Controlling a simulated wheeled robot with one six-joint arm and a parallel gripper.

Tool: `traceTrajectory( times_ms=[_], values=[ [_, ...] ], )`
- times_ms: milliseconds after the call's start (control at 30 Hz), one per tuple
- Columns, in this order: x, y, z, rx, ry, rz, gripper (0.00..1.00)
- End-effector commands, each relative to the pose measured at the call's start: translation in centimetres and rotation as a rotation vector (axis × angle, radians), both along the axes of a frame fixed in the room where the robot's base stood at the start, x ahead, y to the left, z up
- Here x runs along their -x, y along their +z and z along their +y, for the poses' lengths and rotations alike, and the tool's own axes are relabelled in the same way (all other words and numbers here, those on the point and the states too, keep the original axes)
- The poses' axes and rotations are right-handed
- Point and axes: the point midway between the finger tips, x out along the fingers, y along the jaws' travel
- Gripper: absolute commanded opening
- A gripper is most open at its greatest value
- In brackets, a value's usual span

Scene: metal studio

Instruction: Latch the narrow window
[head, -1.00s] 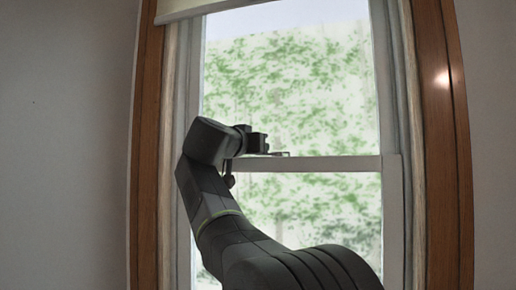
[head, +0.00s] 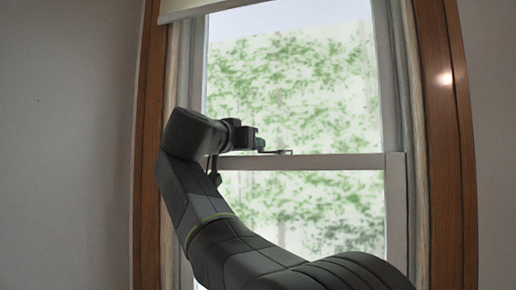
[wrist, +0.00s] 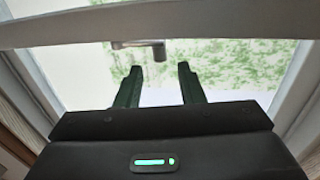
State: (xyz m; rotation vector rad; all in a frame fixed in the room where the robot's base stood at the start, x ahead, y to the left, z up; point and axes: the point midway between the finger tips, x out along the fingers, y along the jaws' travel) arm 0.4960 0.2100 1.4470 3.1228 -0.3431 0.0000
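The narrow window has a pale frame, and its meeting rail (head: 330,162) crosses the glass at mid-height. A small metal latch (head: 279,152) sits on this rail, partly hidden behind my gripper in the head view. In the wrist view the latch lever (wrist: 140,44) is a grey bar with a rounded, downturned end, near the top centre. My gripper (wrist: 158,74) is open, with its two dark fingers apart and nothing between them. The lever's end appears just beyond the fingertips, between their lines, with no clear contact. In the head view my gripper (head: 256,142) is left of the latch.
A brown wooden casing (head: 447,150) borders the window, with plain grey wall (head: 65,150) beside it. A pale blind (head: 190,8) hangs at the top. The space in front of the right half of the rail is clear.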

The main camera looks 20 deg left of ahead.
Motion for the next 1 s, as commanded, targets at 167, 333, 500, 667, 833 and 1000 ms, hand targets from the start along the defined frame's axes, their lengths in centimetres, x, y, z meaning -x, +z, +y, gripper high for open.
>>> traceTrajectory(
  times_ms=[167,333,500,667,833,1000],
  values=[
    [3.6,-0.1,0.9,0.0,0.005,0.0,0.35],
    [6.0,-0.1,1.4,0.0,0.003,0.0,0.35],
    [7.3,-0.1,1.7,0.0,0.002,0.001,0.35],
    [7.6,0.0,1.7,0.0,0.0,0.0,0.35],
    [7.6,0.0,1.7,0.0,-0.001,0.0,0.35],
    [7.4,0.0,1.7,0.001,-0.001,0.0,0.35]
  ],
)
